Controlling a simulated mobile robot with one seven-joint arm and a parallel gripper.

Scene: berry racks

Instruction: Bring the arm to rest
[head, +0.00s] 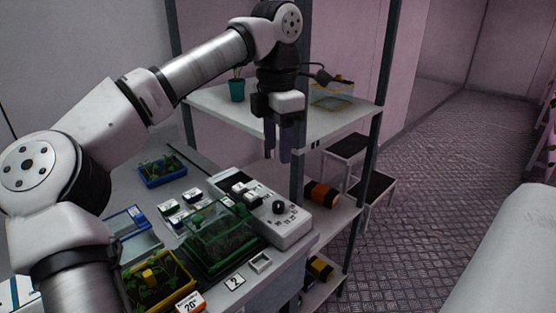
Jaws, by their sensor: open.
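My gripper (278,142) hangs fingers down in the head view, at the end of my raised arm. Its two dark purple fingers are apart with nothing between them. It is in front of the shelf rack, above and beyond the grey control box (281,222) on the bench. My arm reaches in from the left, with its elbow bent over the bench.
A bench (118,182) holds a green-lidded plant tray (222,238), a yellow seedling tray (184,276) and blue trays. The rack's upper shelf (340,117) carries a teal pot (236,90) and a clear yellow-rimmed box (333,95). Step stools (348,145) stand behind.

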